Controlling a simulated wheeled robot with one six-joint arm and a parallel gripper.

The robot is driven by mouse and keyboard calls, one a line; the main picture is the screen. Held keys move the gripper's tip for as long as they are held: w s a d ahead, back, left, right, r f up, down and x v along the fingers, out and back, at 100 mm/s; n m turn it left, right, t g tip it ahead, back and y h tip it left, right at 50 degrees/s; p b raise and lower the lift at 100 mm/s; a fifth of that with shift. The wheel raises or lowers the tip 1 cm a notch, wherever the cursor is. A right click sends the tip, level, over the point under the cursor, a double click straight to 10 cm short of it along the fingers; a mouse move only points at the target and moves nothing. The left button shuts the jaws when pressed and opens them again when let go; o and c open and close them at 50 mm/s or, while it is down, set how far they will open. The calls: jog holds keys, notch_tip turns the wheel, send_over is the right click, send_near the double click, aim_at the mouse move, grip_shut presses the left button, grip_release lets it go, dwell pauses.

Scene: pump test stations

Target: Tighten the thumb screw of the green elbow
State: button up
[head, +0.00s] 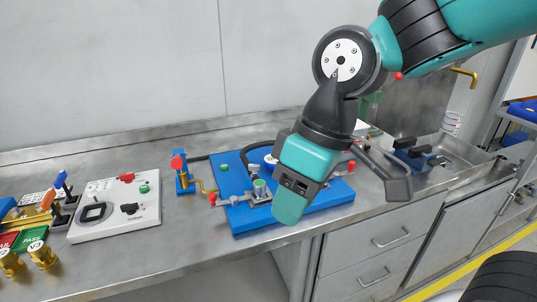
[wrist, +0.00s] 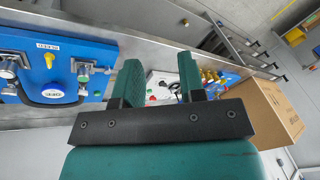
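The blue pump board (head: 335,196) lies on the steel bench in the head view. A small fitting with a green top (head: 260,187) stands on its near side; it may be the green elbow, but I cannot tell for sure. Its thumb screw cannot be made out. My gripper (head: 292,203) hangs in front of the board and hides part of it. In the wrist view my gripper (wrist: 158,64) has its two green fingers apart with nothing between them. The board (wrist: 28,72) is at the left there, away from the fingers.
A white panel (head: 142,212) with knobs lies left of the board. A small blue stand with a red knob (head: 178,163) is between them. Brass fittings (head: 42,255) stand at far left. A cardboard box (wrist: 270,112) is at the right in the wrist view. Drawers (head: 375,245) are below the bench.

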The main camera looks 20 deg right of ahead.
jog(key=w+d+r+n+h+p, duration=0.1)
jog(key=w+r+p, duration=0.1)
jog(key=w, duration=0.7)
jog(key=w+d+r+n+h+p, duration=0.1)
jog(key=w+r+n+p, duration=0.15)
jog(key=w, duration=0.75)
jog(key=n+h+p, duration=0.2)
jog(key=p, duration=0.3)
send_over(254, 165)
notch_tip(254, 165, down, 5)
notch_tip(254, 165, down, 16)
jog(key=p, duration=0.4)
jog(key=shift+w+f, duration=0.1)
jog(key=shift+c, duration=0.4)
grip_shut()
